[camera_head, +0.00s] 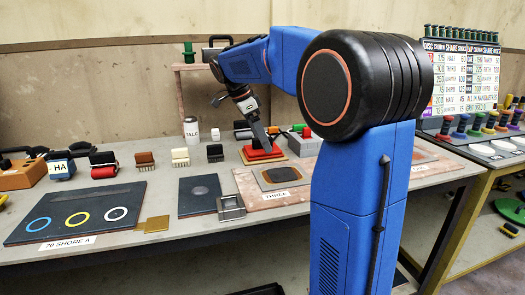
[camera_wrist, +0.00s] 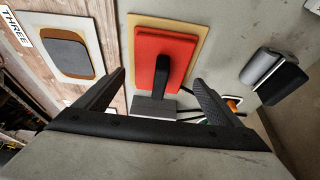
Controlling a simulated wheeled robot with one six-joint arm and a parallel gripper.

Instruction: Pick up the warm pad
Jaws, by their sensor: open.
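The red pad (camera_head: 262,154), which I take to be the warm pad, lies flat on a tan board on the table. It also shows in the wrist view (camera_wrist: 174,42), with a black upright handle (camera_wrist: 163,76) and a grey block (camera_wrist: 153,107) at its near end. My gripper (camera_head: 257,134) is above the pad, pointing down. In the wrist view my gripper (camera_wrist: 159,79) is open, with one finger on each side of the handle and a gap to both. Nothing is held. In the head view my gripper partly covers the pad.
A board labelled THREE (camera_head: 243,194) with a dark oval patch lies in front of the pad. Behind and right are a grey box (camera_head: 304,144) and small blocks. A TALC can (camera_head: 191,130) stands left. A dark roller-like thing (camera_wrist: 273,74) lies right in the wrist view.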

